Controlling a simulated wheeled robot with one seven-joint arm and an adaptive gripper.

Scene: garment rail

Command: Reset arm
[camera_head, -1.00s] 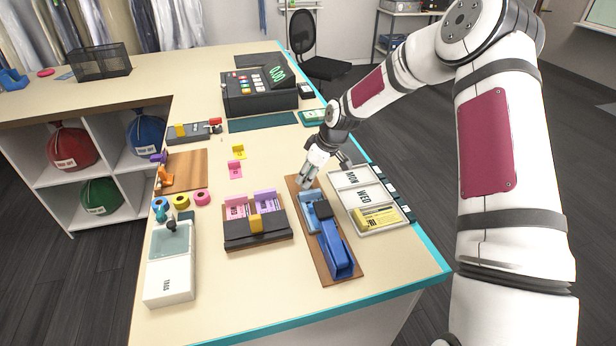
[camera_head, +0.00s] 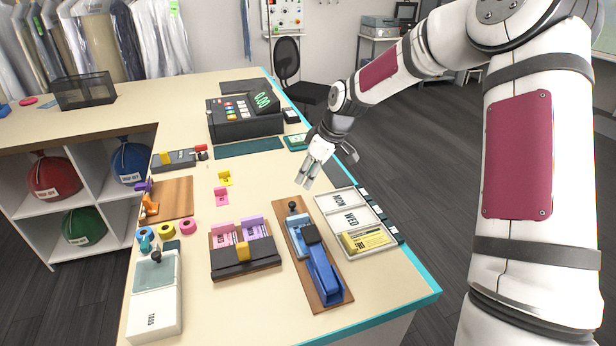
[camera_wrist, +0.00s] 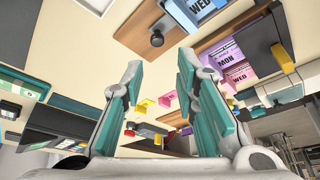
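My gripper (camera_head: 310,172) hangs in the air above the counter, beyond the blue stapler-like device (camera_head: 322,275) on its wooden board and left of the white day tray (camera_head: 362,242). In the wrist view my gripper (camera_wrist: 165,80) shows two teal-padded fingers spread apart with nothing between them. The black knob (camera_head: 292,206) at the far end of the wooden board is uncovered and stands clear of the fingers; it also shows in the wrist view (camera_wrist: 157,39).
A cash register (camera_head: 243,115) stands beyond my gripper. A dark holder with pink and purple tickets (camera_head: 243,257) and a white TAGS box (camera_head: 155,310) stand to the left. Small yellow (camera_head: 225,177) and pink (camera_head: 222,196) pieces lie mid-counter. The counter's teal edge (camera_head: 425,300) runs along the right.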

